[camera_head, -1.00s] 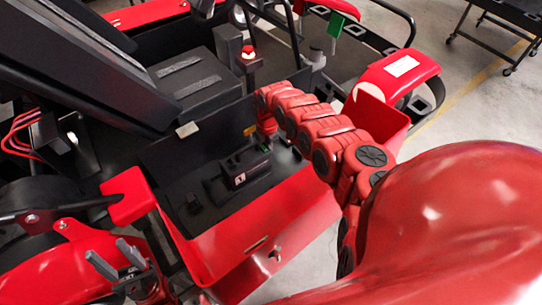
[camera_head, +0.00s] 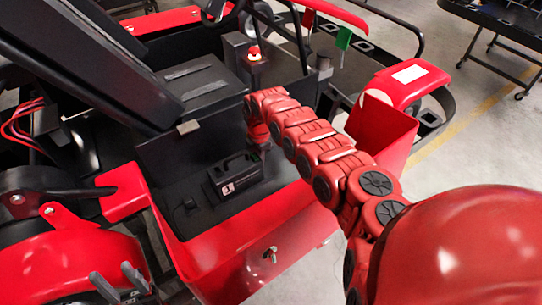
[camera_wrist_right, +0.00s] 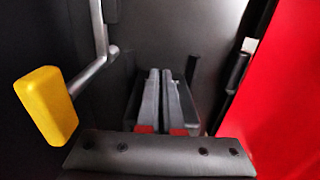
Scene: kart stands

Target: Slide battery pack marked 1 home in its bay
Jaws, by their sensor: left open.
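The battery pack marked 1 (camera_head: 235,177) is a black box with a handle and a white "1" label. It sits on the black floor of the kart's side bay (camera_head: 190,222). My right arm reaches in over the red side panel, and its wrist (camera_head: 258,132) points down just behind the pack; its fingertips are hidden in the head view. In the right wrist view my right gripper (camera_wrist_right: 161,100) has its two grey fingers side by side, with nothing visible between them. Whether they touch the pack cannot be told. My left gripper (camera_head: 119,284) is open and empty at the lower left.
A yellow knob on a metal lever (camera_wrist_right: 47,105) stands left of my right fingers. A red wall (camera_wrist_right: 270,90) is close on the right. A black box (camera_head: 190,85) and a red-topped post (camera_head: 254,54) stand behind the bay. The seat (camera_head: 90,60) overhangs at left.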

